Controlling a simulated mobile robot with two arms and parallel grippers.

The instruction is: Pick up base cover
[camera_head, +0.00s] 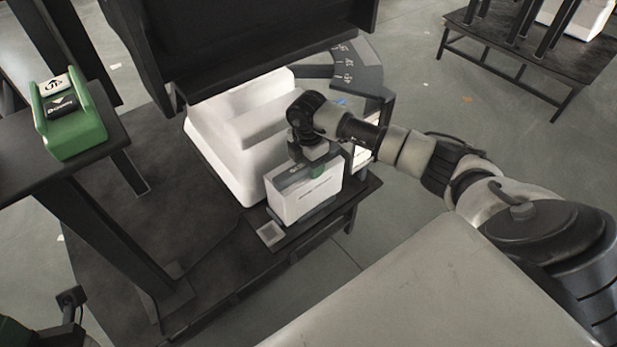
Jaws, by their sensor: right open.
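A white box-shaped part with a dark grey upper band (304,197) stands upright near the front edge of the dark low table (215,240); it may be the base cover, but I cannot tell for sure. My right gripper (318,160) points down at the top of this part, by a small green spot. Its jaws are open, though the fingers are mostly hidden and I cannot tell whether they touch the part.
A large white stepped block (235,130) stands just behind the part. A dark panel (250,40) overhangs it. A green box (68,118) sits on a dark ledge at left. A pale surface (430,300) fills the lower right. Another dark table (540,50) stands at the far right.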

